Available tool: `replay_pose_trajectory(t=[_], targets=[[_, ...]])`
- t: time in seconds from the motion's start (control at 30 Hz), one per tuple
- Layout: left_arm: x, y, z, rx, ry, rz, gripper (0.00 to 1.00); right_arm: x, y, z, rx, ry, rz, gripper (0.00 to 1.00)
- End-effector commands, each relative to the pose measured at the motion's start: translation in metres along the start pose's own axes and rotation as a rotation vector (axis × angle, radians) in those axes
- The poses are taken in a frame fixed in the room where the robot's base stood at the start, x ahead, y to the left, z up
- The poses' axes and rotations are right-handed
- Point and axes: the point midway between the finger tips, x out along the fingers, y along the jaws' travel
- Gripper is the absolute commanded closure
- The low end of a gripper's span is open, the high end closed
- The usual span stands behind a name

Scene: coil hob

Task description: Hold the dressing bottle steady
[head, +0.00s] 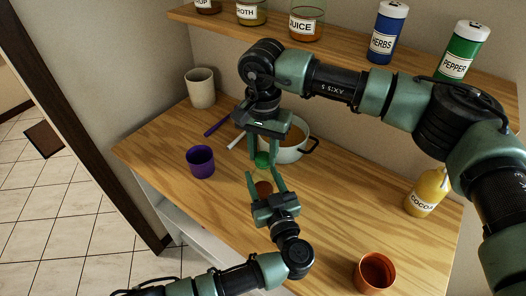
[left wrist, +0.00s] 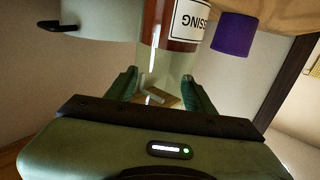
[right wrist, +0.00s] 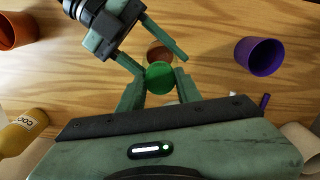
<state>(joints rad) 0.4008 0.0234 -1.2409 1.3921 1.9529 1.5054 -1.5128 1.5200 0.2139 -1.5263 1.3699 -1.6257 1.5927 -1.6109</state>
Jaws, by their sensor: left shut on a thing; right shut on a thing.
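The dressing bottle (left wrist: 172,45) is clear glass with red-brown contents and a white label, part-read "SSING", upside down in the left wrist view. My left gripper (head: 265,181) is shut on it, with a finger on each side. In the head view only a little of the bottle's brown body (head: 264,188) shows between the fingers. A round green lid (right wrist: 158,77) sits between the fingertips of my right gripper (head: 262,163), which is shut on it from above. The brown bottle shows just beside the lid in the right wrist view. Whether lid and bottle touch is unclear.
A white pot (head: 290,154) stands close behind the grippers. A purple cup (head: 200,163) and cream cup (head: 200,88) are left, a cocoa bottle (head: 426,192) and copper cup (head: 375,273) right. A shelf (head: 340,52) with jars and shakers runs above the counter.

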Motion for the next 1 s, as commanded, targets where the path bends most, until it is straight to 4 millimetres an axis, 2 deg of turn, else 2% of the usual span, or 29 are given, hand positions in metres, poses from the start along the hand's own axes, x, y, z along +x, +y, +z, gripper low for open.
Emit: replay_pose_trajectory(t=[0.2, 0.33, 1.0], targets=[[-0.0009, 0.0003, 0.0013, 0.001, -0.003, 0.001, 1.0, -0.0005, 0.0, -0.0006, -0.405, 0.001, -0.001, 1.0], [-0.0009, 0.0003, 0.0013, 0.001, -0.003, 0.001, 1.0, -0.0006, 0.0001, -0.0006, -0.536, 0.001, -0.001, 1.0], [-0.0006, 0.0001, 0.0014, 0.001, -0.003, 0.001, 1.0, -0.0012, 0.0, -0.0005, -0.54, 0.001, -0.001, 1.0]])
